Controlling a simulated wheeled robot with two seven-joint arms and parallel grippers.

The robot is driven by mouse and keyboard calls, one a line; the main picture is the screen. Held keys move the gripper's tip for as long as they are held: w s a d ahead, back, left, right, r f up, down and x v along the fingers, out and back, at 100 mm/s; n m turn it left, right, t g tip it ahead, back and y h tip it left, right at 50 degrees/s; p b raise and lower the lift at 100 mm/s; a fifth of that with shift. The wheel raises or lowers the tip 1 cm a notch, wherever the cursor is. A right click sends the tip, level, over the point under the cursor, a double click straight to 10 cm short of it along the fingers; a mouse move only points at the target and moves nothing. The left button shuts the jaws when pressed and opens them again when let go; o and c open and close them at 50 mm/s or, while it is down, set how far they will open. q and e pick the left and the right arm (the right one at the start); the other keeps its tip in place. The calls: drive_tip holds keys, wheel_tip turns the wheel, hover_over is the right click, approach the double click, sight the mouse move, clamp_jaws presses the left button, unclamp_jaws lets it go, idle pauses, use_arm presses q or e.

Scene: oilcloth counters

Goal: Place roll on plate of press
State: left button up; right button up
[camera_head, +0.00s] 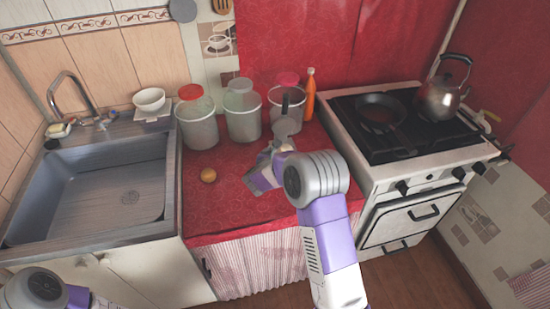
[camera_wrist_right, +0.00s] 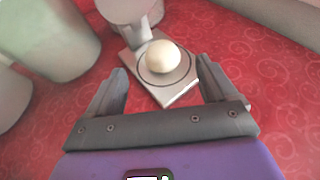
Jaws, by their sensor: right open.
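A small tan ball-shaped roll (camera_head: 208,175) lies on the red counter, left of my right arm. The grey metal press (camera_head: 286,126) stands in front of the clear bin, its lever up; my right arm partly hides it. In the right wrist view, the press plate (camera_wrist_right: 178,97) has a pale round ball (camera_wrist_right: 162,57) resting on it, inside a ring marking. My right gripper (camera_wrist_right: 162,82) is open, its fingers apart on either side of the plate's near end, holding nothing. My left arm shows at the bottom left in the head view; its gripper is out of frame.
Several clear bins (camera_head: 243,118) and an orange bottle (camera_head: 309,95) line the back of the counter. The stove on the right carries a pan (camera_head: 380,112) and a kettle (camera_head: 443,98). The sink (camera_head: 95,193) is at left. The counter's left front is clear.

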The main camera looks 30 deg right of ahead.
drive_tip(key=p+v, duration=0.1)
drive_tip(key=v, duration=0.4)
drive_tip(key=shift+s+a+r, duration=0.15)
drive_tip(key=shift+a, duration=0.05)
